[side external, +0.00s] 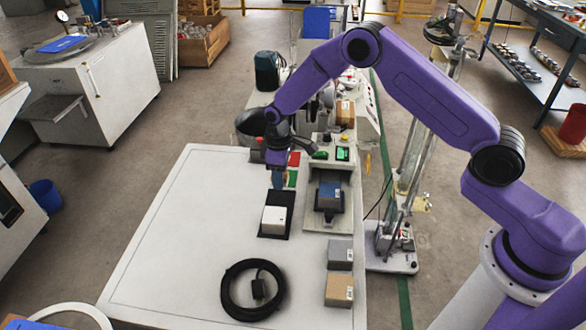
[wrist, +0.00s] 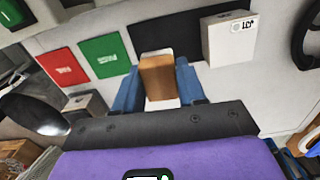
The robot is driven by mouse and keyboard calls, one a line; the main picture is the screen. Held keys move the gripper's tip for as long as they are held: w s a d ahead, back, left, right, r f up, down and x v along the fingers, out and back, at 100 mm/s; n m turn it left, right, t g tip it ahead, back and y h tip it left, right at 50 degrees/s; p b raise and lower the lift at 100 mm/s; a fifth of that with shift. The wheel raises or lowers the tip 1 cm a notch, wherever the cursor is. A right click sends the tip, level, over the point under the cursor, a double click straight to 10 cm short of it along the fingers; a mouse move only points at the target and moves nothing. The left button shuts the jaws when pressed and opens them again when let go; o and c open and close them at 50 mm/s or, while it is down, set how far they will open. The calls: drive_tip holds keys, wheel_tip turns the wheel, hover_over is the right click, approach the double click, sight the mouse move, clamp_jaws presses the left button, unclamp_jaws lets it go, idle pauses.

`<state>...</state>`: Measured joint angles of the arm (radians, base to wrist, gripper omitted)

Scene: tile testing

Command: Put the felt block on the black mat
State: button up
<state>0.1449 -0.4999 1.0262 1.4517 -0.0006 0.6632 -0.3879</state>
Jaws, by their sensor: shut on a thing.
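My gripper (side external: 277,183) is above the white table at the far end of the black mat (side external: 264,234). In the wrist view its blue fingers (wrist: 157,88) are shut on a brown block (wrist: 157,65), which I take to be the felt block. The fingers largely hide this block in the side view. The black mat (wrist: 165,35) also shows in the wrist view, just beyond the held block. A white block with a label (wrist: 229,40) stands on one end of the mat; it also shows in the side view (side external: 274,220).
Red (wrist: 64,66) and green (wrist: 105,57) mats lie beside the black one. A stand with a dark block (side external: 329,193) is to the right. The table's left is clear.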

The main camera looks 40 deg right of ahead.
sight(280, 200)
drive_tip(key=shift+f, duration=3.25)
drive_tip(key=shift+f, duration=0.3)
drive_tip(key=o, duration=1.5)
drive_tip(key=shift+r, duration=3)
